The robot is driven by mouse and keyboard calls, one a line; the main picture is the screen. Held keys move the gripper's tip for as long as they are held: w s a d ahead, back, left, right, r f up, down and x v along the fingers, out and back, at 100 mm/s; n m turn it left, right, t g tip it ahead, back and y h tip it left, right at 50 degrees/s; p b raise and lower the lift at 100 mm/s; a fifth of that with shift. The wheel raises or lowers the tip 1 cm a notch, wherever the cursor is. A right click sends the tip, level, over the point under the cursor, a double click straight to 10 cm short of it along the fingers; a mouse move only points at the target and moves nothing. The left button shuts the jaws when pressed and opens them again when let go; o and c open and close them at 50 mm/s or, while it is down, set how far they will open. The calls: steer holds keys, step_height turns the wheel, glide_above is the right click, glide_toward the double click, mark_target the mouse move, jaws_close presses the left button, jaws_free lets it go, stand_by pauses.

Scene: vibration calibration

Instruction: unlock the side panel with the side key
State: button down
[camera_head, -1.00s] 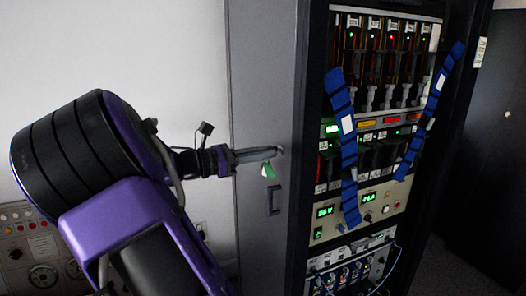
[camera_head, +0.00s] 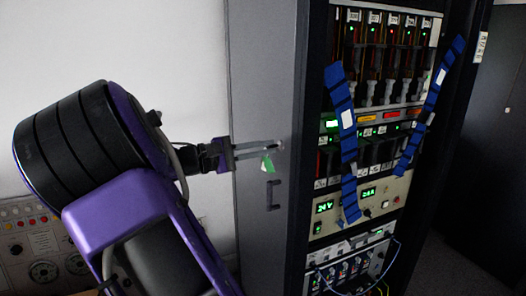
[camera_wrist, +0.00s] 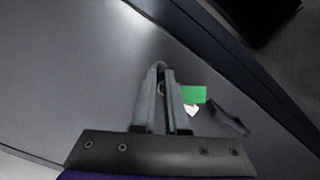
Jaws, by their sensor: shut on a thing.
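The side panel (camera_head: 262,80) is the tall grey face on the left of the rack, with a dark handle (camera_head: 273,195) low on it. My gripper (camera_head: 276,146) points right and its fingertips are at the panel, above the handle. The side key's green tag (camera_head: 267,165) hangs just below the fingertips. In the wrist view my gripper (camera_wrist: 160,72) is shut, with a ring and the green tag (camera_wrist: 194,94) showing beside the fingers. The key's shaft and the lock are hidden by the fingertips, so I cannot tell whether the key is in the lock.
The rack front (camera_head: 385,120), with lit modules and blue straps (camera_head: 346,120), stands right of the panel. A control panel with gauges (camera_head: 40,240) is at lower left, behind my arm. A white wall (camera_head: 150,50) is behind.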

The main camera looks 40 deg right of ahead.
steer(key=m+b, duration=0.1)
steer(key=m, duration=0.4)
steer(key=shift+f+m, duration=0.15)
steer(key=shift+m, duration=0.25)
stand_by(0.4)
steer(key=c, duration=0.9)
jaws_free()
steer(key=shift+c, duration=0.2)
